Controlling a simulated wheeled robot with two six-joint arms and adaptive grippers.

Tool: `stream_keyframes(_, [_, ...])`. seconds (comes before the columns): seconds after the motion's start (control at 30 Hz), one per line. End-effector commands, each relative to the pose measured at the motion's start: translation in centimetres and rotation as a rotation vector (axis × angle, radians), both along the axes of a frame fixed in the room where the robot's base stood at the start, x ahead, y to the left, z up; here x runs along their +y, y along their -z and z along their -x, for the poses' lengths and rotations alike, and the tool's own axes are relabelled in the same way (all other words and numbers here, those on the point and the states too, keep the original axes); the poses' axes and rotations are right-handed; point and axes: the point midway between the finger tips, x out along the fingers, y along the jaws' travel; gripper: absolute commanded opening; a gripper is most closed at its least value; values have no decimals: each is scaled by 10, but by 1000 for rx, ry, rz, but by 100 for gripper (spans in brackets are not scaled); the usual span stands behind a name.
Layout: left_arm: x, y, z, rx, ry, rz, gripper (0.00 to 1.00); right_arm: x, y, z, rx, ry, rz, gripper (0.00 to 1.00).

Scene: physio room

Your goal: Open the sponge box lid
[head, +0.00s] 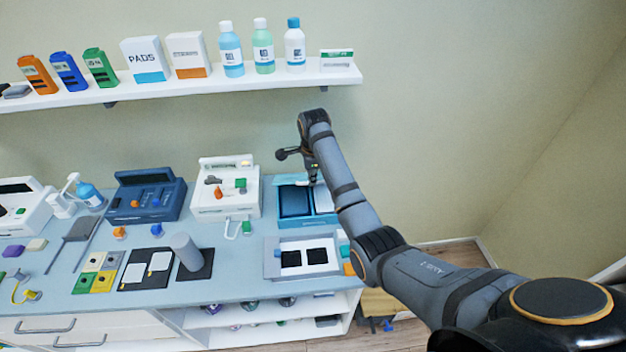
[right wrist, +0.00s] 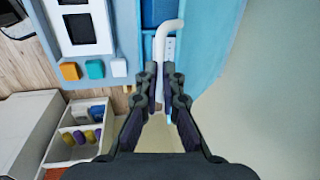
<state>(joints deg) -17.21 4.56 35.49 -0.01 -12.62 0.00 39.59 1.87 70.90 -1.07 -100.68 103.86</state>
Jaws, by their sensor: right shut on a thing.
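The sponge box (head: 293,220) is teal-blue and stands at the right end of the counter, with dark blue panels showing inside its outline. My right gripper (head: 314,177) is over its back right part, partly hidden by my own arm. In the right wrist view the fingers (right wrist: 160,78) are shut on a white bent handle (right wrist: 165,35). A broad light blue surface (right wrist: 205,40), seemingly the lid, lies beside the handle. How far the lid is raised I cannot tell. My left gripper is not in view.
A white tray with black pads (head: 278,243) stands in front of the box. A white device (head: 222,205) and a dark blue case (head: 145,205) stand to the left. A shelf (head: 200,86) with bottles and cartons hangs above. The wall on the right is bare.

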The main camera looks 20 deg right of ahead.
Motion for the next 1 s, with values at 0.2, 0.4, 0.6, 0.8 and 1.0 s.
stream_keyframes(0.2, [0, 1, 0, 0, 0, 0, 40, -3, 3, -2, -7, 3, 7, 0])
stream_keyframes(0.4, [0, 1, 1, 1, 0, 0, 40, -3, 3, -2, -8, 4, 6, 23])
stream_keyframes(0.6, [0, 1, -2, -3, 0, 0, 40, -2, 3, -2, -9, 3, 5, 33])
stream_keyframes(0.8, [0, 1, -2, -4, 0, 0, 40, -2, 2, -2, -10, 2, 4, 33])
stream_keyframes(1.0, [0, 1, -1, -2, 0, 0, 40, -2, 1, -2, -10, 2, 4, 33])
